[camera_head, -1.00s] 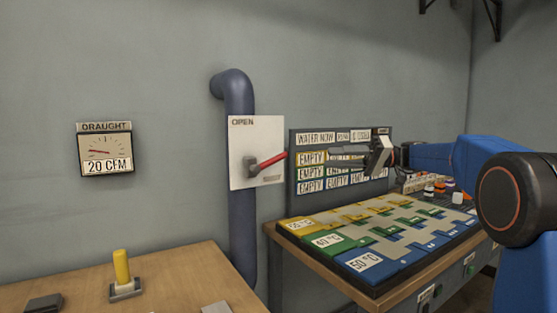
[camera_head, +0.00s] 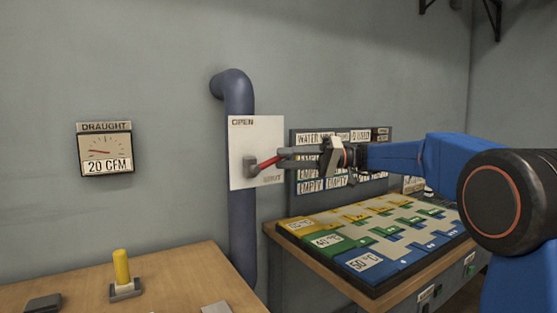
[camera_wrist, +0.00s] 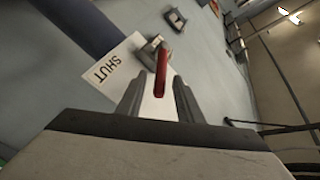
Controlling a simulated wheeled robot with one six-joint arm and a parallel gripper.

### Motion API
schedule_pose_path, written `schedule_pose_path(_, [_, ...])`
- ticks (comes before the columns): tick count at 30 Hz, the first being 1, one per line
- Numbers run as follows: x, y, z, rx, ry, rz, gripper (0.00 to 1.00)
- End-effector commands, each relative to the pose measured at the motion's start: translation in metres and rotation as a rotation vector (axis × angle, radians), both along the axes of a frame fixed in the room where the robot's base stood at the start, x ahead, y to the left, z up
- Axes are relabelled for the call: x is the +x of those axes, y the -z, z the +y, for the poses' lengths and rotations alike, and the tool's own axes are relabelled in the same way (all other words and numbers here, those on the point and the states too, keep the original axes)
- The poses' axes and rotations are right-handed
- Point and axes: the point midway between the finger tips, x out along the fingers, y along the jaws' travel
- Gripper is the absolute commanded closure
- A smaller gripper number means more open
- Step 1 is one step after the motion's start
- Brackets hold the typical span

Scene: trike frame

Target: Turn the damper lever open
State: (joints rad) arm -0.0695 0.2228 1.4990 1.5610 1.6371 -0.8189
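The damper lever (camera_head: 267,163) has a red handle on a grey pivot, mounted on a white plate (camera_head: 242,137). The plate reads OPEN at its top left and SHUT at its lower right. The handle points right and slightly up from the pivot. My gripper (camera_head: 286,156) reaches in from the right, its fingertips at the handle's end. In the wrist view the red handle (camera_wrist: 160,72) lies between the two fingers of my gripper (camera_wrist: 159,98), with gaps showing on both sides. The fingers are open.
A blue pipe (camera_head: 241,215) runs down the wall behind the plate. A draught gauge (camera_head: 105,149) at left reads 20 CFM. A wooden bench (camera_head: 190,275) with a yellow-handled device (camera_head: 122,269) stands below. A colored panel board (camera_head: 365,245) lies under my arm.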

Motion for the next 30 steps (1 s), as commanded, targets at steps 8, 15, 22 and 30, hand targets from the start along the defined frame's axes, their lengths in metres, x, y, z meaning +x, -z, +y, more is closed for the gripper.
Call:
schedule_pose_path(8, [-0.004, 0.000, 0.025, 0.000, 0.000, 0.000, 0.67])
schedule_pose_path(15, [-0.004, 0.000, 0.027, -0.001, 0.001, 0.000, 0.67])
schedule_pose_path(22, [-0.004, 0.000, 0.027, -0.001, 0.001, 0.000, 1.00])
schedule_pose_path(30, [-0.004, -0.001, 0.027, -0.006, 0.000, -0.005, 1.00])
